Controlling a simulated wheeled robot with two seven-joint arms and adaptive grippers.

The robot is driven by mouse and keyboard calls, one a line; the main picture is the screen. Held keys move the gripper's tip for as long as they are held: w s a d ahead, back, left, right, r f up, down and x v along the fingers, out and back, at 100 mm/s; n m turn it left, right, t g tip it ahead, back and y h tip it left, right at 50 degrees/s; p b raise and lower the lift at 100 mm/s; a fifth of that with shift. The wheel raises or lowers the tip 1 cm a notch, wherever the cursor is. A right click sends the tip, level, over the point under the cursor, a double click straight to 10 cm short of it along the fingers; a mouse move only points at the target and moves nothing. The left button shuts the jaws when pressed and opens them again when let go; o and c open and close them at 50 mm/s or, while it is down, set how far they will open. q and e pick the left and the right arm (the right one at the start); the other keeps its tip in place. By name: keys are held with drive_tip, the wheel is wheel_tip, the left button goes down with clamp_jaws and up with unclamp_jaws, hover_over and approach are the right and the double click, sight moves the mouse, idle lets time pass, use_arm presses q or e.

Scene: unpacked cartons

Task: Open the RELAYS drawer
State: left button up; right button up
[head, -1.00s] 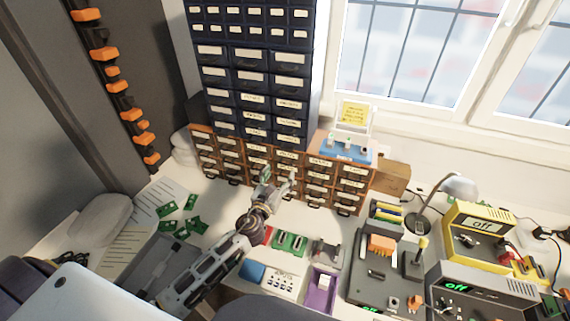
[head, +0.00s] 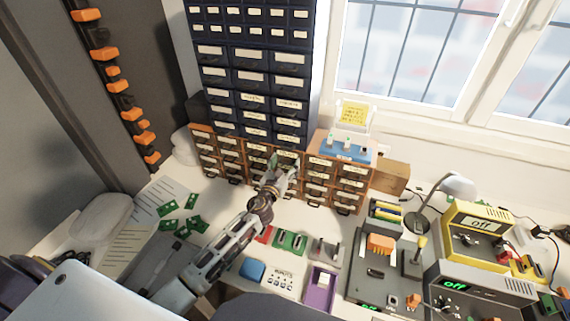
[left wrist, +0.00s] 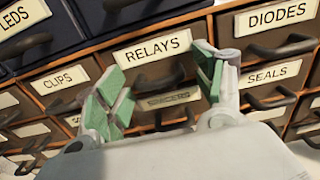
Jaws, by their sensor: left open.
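The RELAYS drawer (left wrist: 151,49) shows in the left wrist view as a small dark drawer front with a white label in a wooden cabinet, flush with its neighbours. Its dark handle (left wrist: 158,84) is below the label, between my fingers. My left gripper (left wrist: 160,90) is open, one green-padded finger on each side of that handle. I cannot tell whether the pads touch it. In the head view my left gripper (head: 277,170) is at the front of the wooden drawer cabinet (head: 318,183) and hides part of the drawers there. My right gripper is not in view.
DIODES (left wrist: 277,17), CLIPS (left wrist: 66,78) and SEALS (left wrist: 272,73) drawers surround it. A tall dark drawer tower (head: 250,80) stands behind. Green circuit boards (head: 180,218) lie at left; a blue tray (head: 345,150) rests on the cabinet.

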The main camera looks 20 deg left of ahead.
use_arm(q)
drive_tip(key=shift+c, duration=0.4)
drive_tip(key=shift+s, duration=0.1)
clamp_jaws()
